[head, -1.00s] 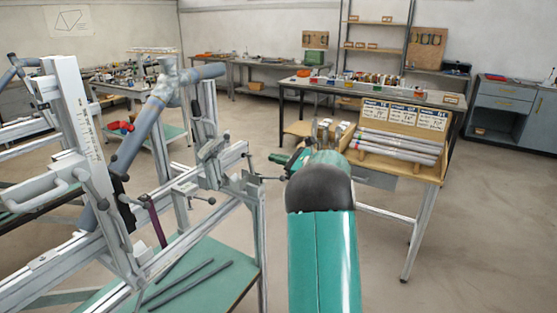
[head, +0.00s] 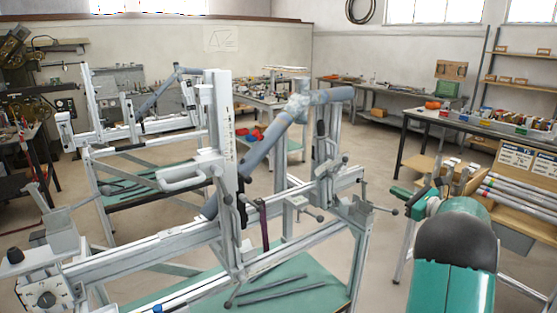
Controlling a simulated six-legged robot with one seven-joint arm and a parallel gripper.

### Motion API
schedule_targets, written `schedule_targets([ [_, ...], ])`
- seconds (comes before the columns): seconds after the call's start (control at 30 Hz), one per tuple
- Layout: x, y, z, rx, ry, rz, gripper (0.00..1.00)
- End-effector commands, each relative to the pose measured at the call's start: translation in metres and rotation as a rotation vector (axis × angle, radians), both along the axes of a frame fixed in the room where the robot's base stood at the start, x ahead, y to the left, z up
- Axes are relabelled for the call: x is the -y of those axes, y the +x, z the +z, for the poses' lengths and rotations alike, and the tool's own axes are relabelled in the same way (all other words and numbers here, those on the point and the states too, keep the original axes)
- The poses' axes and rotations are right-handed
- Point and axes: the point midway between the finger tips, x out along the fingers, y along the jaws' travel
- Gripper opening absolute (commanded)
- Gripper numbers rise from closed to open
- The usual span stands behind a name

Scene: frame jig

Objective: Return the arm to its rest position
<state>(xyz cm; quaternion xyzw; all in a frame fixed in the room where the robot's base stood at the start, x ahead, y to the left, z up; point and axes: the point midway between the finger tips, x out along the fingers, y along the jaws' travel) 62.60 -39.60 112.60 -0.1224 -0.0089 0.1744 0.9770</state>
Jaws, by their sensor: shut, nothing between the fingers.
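My arm shows at the lower right of the head view, with a teal link (head: 452,290) and a dark rounded joint (head: 457,238). No held object shows.
The frame jig (head: 225,175), with grey tubes clamped in it, stands left of my arm. Its clamp lever (head: 372,206) reaches close to the arm in the picture. A bench with a tube rack (head: 525,190) stands at right. Open floor (head: 345,145) lies behind.

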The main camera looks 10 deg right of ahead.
Motion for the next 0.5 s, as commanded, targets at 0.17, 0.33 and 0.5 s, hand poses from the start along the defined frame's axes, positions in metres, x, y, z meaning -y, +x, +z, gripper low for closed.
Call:
schedule_targets([
  [0.17,-0.009,0.008,0.026,-0.004,0.100,-0.072,0.00],
  [0.33,-0.032,0.016,0.084,-0.018,0.439,-0.263,0.00],
  [0.5,-0.066,0.003,0.126,-0.040,0.898,-0.441,0.00],
])
